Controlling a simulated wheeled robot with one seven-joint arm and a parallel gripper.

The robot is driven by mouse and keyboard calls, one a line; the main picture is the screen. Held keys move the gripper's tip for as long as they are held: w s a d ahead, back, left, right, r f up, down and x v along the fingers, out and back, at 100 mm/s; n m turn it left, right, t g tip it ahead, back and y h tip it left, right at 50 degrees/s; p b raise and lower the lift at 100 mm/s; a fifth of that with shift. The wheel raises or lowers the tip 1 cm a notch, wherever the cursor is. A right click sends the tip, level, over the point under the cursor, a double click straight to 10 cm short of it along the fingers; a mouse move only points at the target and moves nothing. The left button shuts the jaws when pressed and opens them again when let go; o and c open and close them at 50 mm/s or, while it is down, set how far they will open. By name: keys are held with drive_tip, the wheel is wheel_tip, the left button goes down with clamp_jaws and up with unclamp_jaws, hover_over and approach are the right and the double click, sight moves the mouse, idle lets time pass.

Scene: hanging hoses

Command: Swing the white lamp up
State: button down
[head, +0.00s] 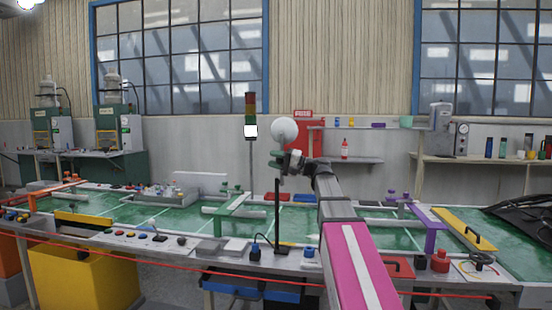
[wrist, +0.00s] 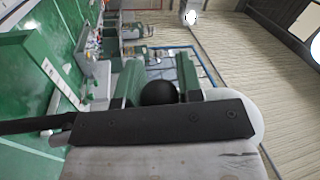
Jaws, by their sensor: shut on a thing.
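The white lamp has a round white head (head: 284,130) above a thin black pole (head: 277,212), with a black foot on the bench's front edge. My gripper (head: 283,160) is just below the white head, at the top of the pole. In the wrist view its green fingers (wrist: 158,80) are closed around a dark round part (wrist: 158,93) of the lamp. The edge of the white head (wrist: 257,122) shows at the right there, and the black pole (wrist: 30,126) runs off to the left. The exact contact is partly hidden.
A signal tower (head: 250,120) stands just left behind the lamp. The long green bench (head: 150,215) carries a green bracket (head: 228,203), a purple bracket (head: 428,230) and small buttons. Black hoses (head: 525,212) lie at the right. A red line runs along the front. The air above the bench is mostly free.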

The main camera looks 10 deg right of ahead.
drive_tip(key=shift+s+a+f, duration=0.1)
drive_tip(key=shift+s+f, duration=0.15)
drive_tip(key=shift+s, duration=0.15)
drive_tip(key=c, duration=0.8)
unclamp_jaws()
drive_tip(key=v, duration=1)
drive_tip(key=shift+s+d+f, duration=0.1)
drive_tip(key=shift+s+d, duration=0.1)
drive_tip(key=shift+d, duration=0.15)
